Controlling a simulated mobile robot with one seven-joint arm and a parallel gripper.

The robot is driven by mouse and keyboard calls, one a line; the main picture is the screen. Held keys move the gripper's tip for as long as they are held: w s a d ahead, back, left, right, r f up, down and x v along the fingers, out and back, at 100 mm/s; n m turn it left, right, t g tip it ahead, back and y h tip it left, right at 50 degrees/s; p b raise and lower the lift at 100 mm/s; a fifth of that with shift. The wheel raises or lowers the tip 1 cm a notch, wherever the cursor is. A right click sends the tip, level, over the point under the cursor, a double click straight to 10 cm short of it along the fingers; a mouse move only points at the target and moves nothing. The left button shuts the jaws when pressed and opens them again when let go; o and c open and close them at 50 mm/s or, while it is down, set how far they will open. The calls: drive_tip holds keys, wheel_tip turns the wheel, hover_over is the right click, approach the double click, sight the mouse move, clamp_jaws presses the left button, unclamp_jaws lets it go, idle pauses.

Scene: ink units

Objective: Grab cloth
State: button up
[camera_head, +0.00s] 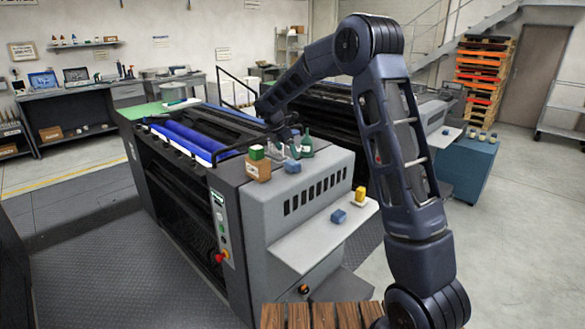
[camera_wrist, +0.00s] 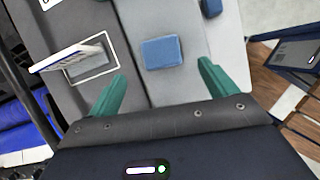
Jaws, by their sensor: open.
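A small blue folded cloth (camera_wrist: 162,52) lies on the grey machine top, ahead of and between the fingertips in the wrist view. It appears to be the blue piece (camera_head: 293,167) on the machine's near corner in the head view. My gripper (camera_wrist: 160,88) has two teal fingers spread apart with nothing between them. In the head view, my gripper (camera_head: 292,150) is low over the machine top, close behind the cloth. A second blue piece (camera_head: 338,216) lies on the side shelf. One also shows at the top of the wrist view (camera_wrist: 211,8).
A brown box with a green top (camera_head: 258,165) stands left of the cloth. A yellow item (camera_head: 360,194) is on the grey shelf (camera_head: 310,238). Blue rollers (camera_head: 185,140) run along the machine. A white-and-blue panel (camera_wrist: 68,56) tilts up near the left finger.

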sight(292, 162)
drive_tip(key=x, duration=0.8)
drive_tip(key=shift+d, duration=0.2)
drive_tip(key=c, duration=1.1)
